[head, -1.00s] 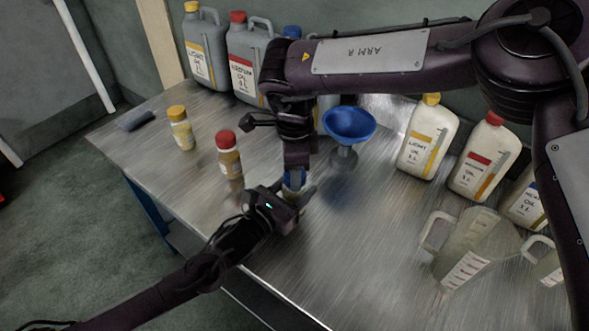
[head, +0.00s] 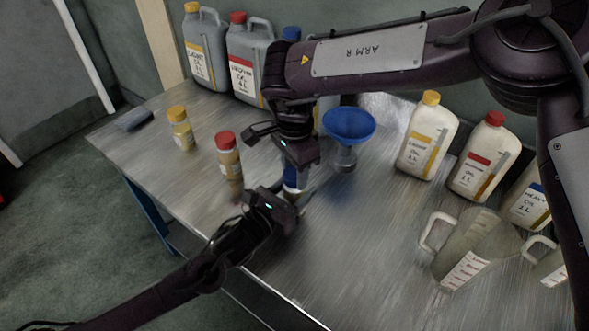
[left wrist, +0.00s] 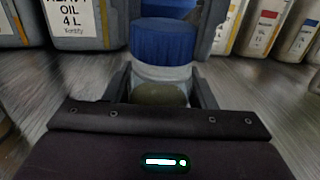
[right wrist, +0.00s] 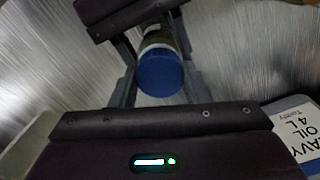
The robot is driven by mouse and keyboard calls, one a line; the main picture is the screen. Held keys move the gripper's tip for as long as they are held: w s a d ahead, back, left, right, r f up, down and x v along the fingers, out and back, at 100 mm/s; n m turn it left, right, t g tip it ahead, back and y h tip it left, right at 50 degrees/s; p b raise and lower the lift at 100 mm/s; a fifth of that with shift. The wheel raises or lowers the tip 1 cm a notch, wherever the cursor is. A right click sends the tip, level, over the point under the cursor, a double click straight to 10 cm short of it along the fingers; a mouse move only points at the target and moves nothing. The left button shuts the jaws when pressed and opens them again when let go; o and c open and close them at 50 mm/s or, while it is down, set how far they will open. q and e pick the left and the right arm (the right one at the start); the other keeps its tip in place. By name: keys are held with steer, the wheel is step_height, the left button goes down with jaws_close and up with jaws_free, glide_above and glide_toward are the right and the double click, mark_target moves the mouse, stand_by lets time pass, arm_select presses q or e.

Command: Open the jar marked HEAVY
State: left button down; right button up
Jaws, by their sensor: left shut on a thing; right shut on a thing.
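The jar with the blue lid (head: 291,186) stands upright between my two grippers, near the table's front edge. In the left wrist view its blue lid (left wrist: 165,40) sits above a pale band and a greenish body (left wrist: 160,95). My left gripper (left wrist: 162,88) is shut around the jar's body from the side. My right gripper (right wrist: 160,75) comes from above and is shut around the blue lid (right wrist: 160,76). The lid appears seated on the jar. The jar's marking is hidden. In the head view the grippers cover much of it.
A jar with a red lid (head: 229,155) and one with a yellow lid (head: 180,130) stand to the left. A blue funnel (head: 348,124) stands right of my right gripper. Large grey jugs (head: 205,50) line the back; white bottles (head: 427,138) and clear measuring jugs (head: 468,250) stand right.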

mark_target(295, 174)
steer(key=shift+r, duration=0.2)
steer(key=shift+r, duration=0.9)
steer(key=shift+r, duration=2)
arm_select(q)
steer(key=c, duration=0.5)
jaws_free()
